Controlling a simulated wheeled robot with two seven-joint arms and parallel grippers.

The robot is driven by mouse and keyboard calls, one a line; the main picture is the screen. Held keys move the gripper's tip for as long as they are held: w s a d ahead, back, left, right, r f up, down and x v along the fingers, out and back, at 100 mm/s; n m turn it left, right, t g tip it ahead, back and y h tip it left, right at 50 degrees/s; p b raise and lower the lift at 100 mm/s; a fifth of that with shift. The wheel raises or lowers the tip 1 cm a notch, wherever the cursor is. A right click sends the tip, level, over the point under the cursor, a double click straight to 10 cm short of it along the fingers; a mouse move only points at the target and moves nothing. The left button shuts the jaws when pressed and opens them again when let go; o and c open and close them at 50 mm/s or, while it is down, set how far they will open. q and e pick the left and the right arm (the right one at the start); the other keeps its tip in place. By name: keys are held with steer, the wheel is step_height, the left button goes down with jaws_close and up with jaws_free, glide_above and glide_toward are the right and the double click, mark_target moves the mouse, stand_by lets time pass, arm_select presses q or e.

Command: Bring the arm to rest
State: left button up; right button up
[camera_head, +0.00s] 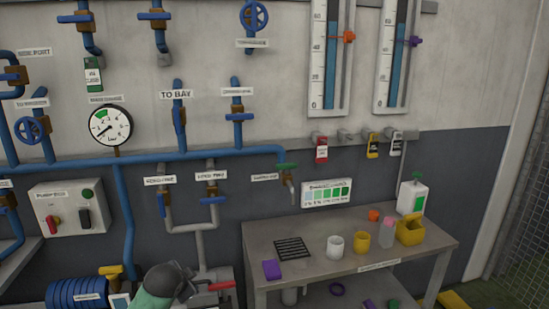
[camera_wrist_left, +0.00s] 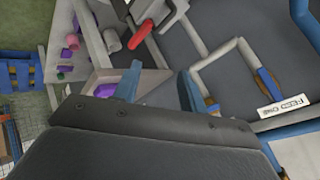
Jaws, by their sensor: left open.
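My left arm comes in at the bottom of the head view, with its green and dark grey wrist low in front of the wall. The left gripper (camera_wrist_left: 158,86) shows in the wrist view with its two blue fingers apart and nothing between them. In the head view the fingers are mostly hidden behind the wrist. A red handle (camera_head: 221,286) is just right of the wrist in the head view; the handle also shows beyond the fingers in the wrist view (camera_wrist_left: 140,34). My right gripper is in neither view.
A grey bench (camera_head: 297,272) at right holds a black grille (camera_head: 293,248), a white cup (camera_head: 335,246), a yellow cup (camera_head: 361,240) and other containers. Blue pipes (camera_head: 128,225) with valves line the wall. A blue coil (camera_head: 75,293) sits at lower left, near the arm.

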arm_select(q)
steer(key=s+d+f+n+g, duration=0.1)
steer(key=s+d+f+n, duration=0.1)
steer(key=s+f, duration=0.6)
steer(key=s+d+f+n+g, duration=0.2)
steer(key=s+f, duration=0.2)
steer(key=s, duration=0.8)
steer(key=s+f+n+g, duration=0.1)
steer(key=s+f+n, duration=0.1)
steer(key=s, duration=0.8)
steer(key=s+f+n+g, duration=0.2)
steer(key=s, duration=0.9)
steer(key=s+d+f+b+x, duration=0.1)
steer(key=s+x, duration=0.1)
steer(key=x, duration=1.1)
steer(key=s+d+b+x, duration=0.1)
steer(key=s+x, duration=0.2)
steer(key=x, duration=1)
steer(key=s+f, duration=0.4)
steer(key=f, duration=0.8)
steer(key=s+f+g+b, duration=0.1)
steer(key=s+f, duration=0.3)
steer(key=f, duration=0.9)
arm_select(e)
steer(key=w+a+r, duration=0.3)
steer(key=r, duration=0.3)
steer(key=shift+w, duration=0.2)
